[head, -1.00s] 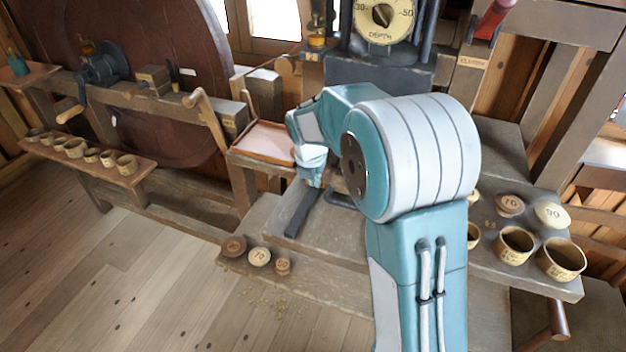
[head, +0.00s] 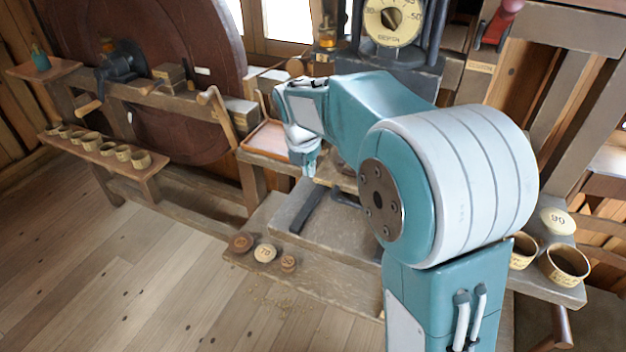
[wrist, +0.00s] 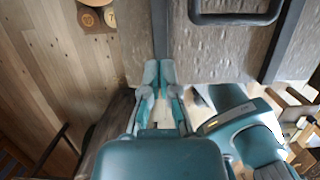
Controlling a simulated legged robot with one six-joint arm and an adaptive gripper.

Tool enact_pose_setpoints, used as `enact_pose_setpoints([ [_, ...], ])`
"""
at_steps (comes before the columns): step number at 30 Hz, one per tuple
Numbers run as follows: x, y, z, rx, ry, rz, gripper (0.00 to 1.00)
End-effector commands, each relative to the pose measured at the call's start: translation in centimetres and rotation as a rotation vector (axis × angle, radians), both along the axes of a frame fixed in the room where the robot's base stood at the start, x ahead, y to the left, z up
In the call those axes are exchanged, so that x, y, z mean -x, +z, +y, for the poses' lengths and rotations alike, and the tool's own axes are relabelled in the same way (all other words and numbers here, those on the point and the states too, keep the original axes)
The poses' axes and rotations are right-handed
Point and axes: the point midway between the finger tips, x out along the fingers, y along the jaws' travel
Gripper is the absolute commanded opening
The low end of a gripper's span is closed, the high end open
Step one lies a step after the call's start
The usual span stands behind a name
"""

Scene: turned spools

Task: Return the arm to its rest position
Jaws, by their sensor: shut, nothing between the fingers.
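My arm is teal and white and fills the middle and right of the head view, bent at a large white-banded joint. My gripper (head: 308,172) hangs at its far end, pointing down over the grey wooden bench (head: 293,217). In the wrist view my gripper (wrist: 159,72) shows its two teal fingertips together, with nothing between them. A dark bar on the bench lies beyond the fingertips there. In the head view the fingertips are small and partly hidden by the wrist.
A pinkish tray (head: 268,139) is left of my gripper. Round labelled lids (head: 265,253) lie on the bench's front edge. Cups (head: 564,263) stand at right, partly hidden by my arm. More cups (head: 121,152) line a left shelf. A depth dial (head: 392,18) stands behind. The floor at front left is clear.

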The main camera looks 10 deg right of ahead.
Motion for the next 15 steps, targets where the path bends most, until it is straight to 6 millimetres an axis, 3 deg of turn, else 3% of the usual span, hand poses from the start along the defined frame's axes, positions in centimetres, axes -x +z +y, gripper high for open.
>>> enact_pose_setpoints([
  [3, 0.2, 1.4, 0.1, -0.001, 0.0, -0.002, 0.0],
  [11, 0.6, 2.1, 0.1, -0.006, -0.019, -0.005, 0.0],
  [15, 2.7, 3.7, -0.4, -0.056, -0.191, -0.053, 0.0],
])
